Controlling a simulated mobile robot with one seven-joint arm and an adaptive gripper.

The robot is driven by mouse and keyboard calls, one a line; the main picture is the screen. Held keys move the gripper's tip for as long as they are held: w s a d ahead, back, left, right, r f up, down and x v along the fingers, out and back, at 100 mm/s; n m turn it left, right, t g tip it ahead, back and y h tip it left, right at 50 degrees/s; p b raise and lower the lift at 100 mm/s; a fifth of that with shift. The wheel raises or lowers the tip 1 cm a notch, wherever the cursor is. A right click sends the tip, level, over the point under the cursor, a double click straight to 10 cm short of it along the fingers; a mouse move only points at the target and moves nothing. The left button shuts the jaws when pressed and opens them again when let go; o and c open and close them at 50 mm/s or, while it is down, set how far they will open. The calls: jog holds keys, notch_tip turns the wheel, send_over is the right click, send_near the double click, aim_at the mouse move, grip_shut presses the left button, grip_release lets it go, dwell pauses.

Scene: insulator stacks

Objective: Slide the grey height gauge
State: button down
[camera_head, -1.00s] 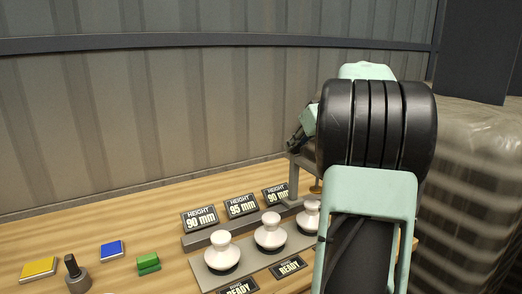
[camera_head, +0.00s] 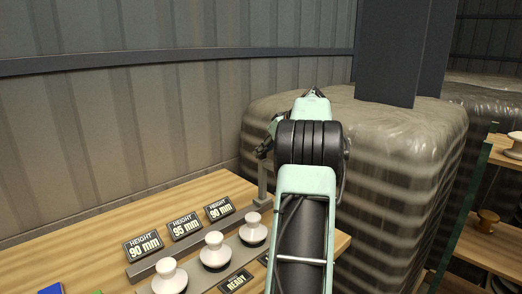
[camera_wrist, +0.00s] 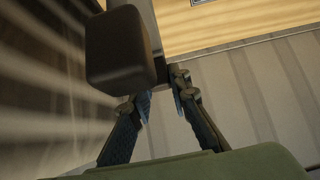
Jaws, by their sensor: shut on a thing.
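The grey height gauge (camera_head: 262,182) shows in the head view as a grey upright at the right end of the bench row, just behind and right of the third white insulator (camera_head: 253,228). My gripper (camera_head: 265,150) is at the top of the gauge, partly hidden by my wrist. In the wrist view my gripper's fingers (camera_wrist: 163,98) are close together at a grey upright part of the gauge (camera_wrist: 153,38). A dark rounded block (camera_wrist: 117,45) beside it hides part of the grip.
Two more white insulators (camera_head: 215,250) (camera_head: 169,277) stand on the grey strip, with height cards (camera_head: 185,226) behind and a READY card (camera_head: 236,281) in front. A wrapped stack (camera_head: 370,160) rises beyond the bench's right end. A shelf (camera_head: 490,215) stands far right.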

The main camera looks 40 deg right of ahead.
jog(key=shift+d+r, duration=0.2)
jog(key=shift+d, duration=0.05)
jog(key=c, duration=1.8)
grip_release()
jog(key=shift+f, duration=0.15)
jog(key=v, duration=1.2)
jog(key=shift+w+a, duration=0.1)
